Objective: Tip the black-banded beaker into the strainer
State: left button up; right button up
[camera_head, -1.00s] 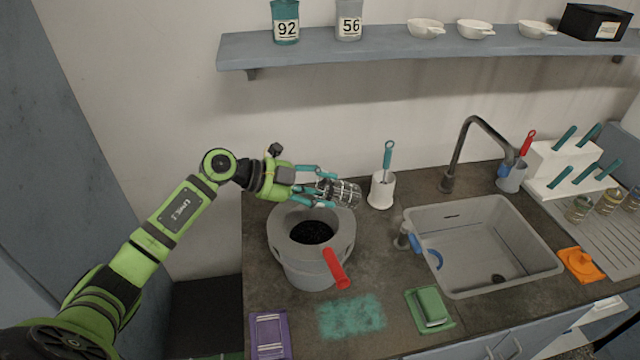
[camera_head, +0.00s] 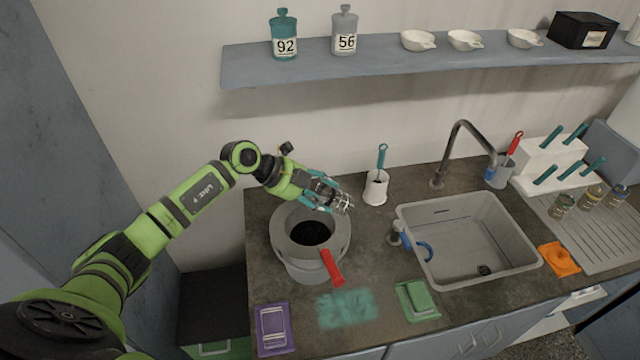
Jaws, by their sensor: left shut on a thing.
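My left gripper (camera_head: 322,191) is shut on a small clear beaker (camera_head: 343,203), at the upper right of the strainer's rim. The beaker lies tilted well over, its free end pointing right and down. Dark lines show on it, but the band and any contents are too small to make out. The strainer, with a red handle (camera_head: 331,268), sits in a round grey vessel (camera_head: 300,268) on the counter. Its inside (camera_head: 311,233) looks black. My right gripper is not in view.
A white holder with a teal-handled brush (camera_head: 376,188) stands close right of the beaker. The sink (camera_head: 470,240) and tap (camera_head: 440,180) are farther right. Several small jars (camera_head: 562,203) stand on the drainer. A purple item (camera_head: 273,328) and green sponge (camera_head: 417,300) lie in front.

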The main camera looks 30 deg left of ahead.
pick_arm(q)
jog(key=shift+w+d+r+g+y+b, duration=0.1)
jog(key=shift+r+g+y+b, duration=0.1)
jog(key=shift+g+y+b, duration=0.15)
jog(key=shift+f, duration=0.1)
jog(key=shift+w+d+r+g+y, duration=0.1)
jog(key=shift+r+g+y, duration=0.1)
jog(key=shift+g+y, duration=0.3)
jog(key=shift+w+r+g+y, duration=0.1)
jog(key=shift+r+g+y, duration=0.05)
jog(key=shift+y, duration=0.5)
jog(key=shift+d+f+g+y, duration=0.1)
jog(key=shift+d+g+y, duration=0.1)
jog(key=shift+g+y, duration=0.65)
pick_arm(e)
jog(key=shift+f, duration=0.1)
pick_arm(q)
jog(key=shift+s+a, duration=0.1)
